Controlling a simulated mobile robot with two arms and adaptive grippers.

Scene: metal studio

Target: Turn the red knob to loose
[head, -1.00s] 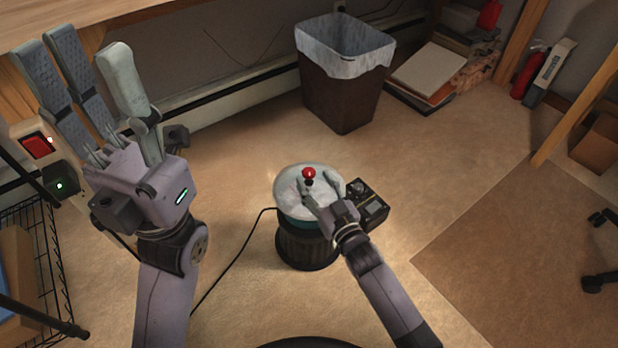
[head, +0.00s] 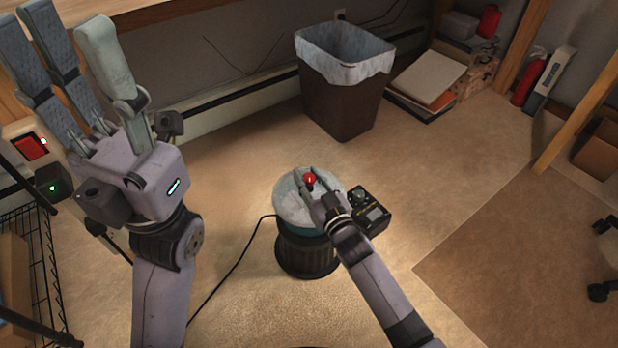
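The red knob (head: 310,179) is a small ball on a dark stem, on top of a round device with a pale, whitish top (head: 289,205) and a dark ribbed base (head: 307,256). My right gripper (head: 314,172) reaches in from the lower right over the pale top. Its fingers are apart, one on each side of the knob; contact with the knob is too small to make out. My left gripper (head: 72,42) is raised at the left, open and empty, fingers pointing up, far from the knob.
A lined trash bin (head: 341,95) stands behind. A wire basket (head: 45,265) and a red switch (head: 30,146) are at the left.

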